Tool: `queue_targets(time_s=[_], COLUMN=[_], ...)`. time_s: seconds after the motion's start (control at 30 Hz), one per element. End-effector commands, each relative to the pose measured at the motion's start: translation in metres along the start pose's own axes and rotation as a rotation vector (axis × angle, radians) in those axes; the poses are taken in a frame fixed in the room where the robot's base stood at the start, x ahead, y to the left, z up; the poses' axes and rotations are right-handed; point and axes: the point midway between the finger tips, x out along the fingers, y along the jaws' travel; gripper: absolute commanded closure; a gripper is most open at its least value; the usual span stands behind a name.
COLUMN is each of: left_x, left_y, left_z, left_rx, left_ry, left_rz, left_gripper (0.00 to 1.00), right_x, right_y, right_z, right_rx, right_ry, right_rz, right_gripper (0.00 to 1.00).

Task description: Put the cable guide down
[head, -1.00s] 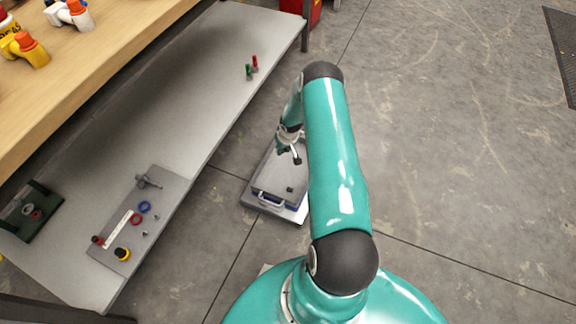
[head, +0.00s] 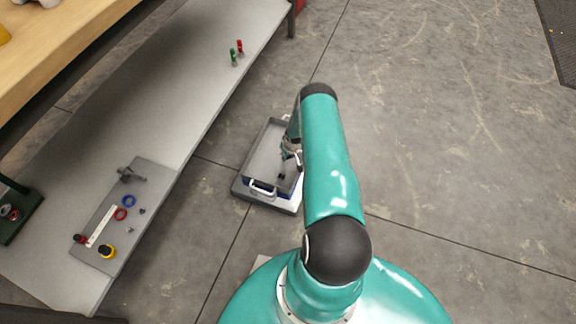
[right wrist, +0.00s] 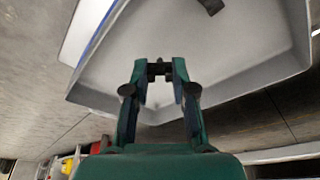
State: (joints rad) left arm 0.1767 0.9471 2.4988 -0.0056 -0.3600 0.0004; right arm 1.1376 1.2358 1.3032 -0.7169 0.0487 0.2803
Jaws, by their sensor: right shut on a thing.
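The cable guide (right wrist: 159,68) is a small black piece with a notch, pinched between the fingertips of my right gripper (right wrist: 160,76) in the right wrist view. The gripper is over a grey tray (right wrist: 222,60), which also shows in the head view (head: 263,150). In the head view my right gripper (head: 286,160) hangs inside the tray's outline, partly hidden by my own arm. I cannot tell whether the guide touches the tray floor. Another dark piece (right wrist: 211,5) lies in the tray at the top of the wrist view. My left gripper is not in view.
The tray has white handles (head: 263,190) and sits over a blue and white base on the floor. A long grey shelf (head: 165,125) at left bears a grey board (head: 150,190) with rings and small parts, plus green and red pieces (head: 234,57). Open floor lies right.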

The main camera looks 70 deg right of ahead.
Motion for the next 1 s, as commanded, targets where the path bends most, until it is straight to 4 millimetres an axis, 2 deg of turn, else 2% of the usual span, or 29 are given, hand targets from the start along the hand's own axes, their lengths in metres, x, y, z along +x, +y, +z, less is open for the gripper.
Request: queue_targets(time_s=[0.17,0.4,0.83,0.87,1.0], left_x=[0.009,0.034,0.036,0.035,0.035], left_y=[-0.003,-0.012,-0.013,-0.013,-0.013], left_z=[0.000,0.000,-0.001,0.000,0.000], left_rx=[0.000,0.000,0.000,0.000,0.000], left_ry=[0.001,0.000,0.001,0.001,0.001], left_rz=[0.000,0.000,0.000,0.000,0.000], left_gripper=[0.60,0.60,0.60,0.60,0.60], right_x=[0.012,0.044,0.048,0.046,0.046], right_y=[0.000,0.000,0.000,0.000,0.000], right_z=[0.003,0.012,0.013,0.012,0.012], right_rx=[0.001,0.000,0.000,0.000,0.000], right_ry=[0.001,0.000,0.001,0.001,0.000], right_rz=[0.000,0.000,0.000,0.000,0.000], right_gripper=[1.00,1.00,1.00,0.70,0.50])
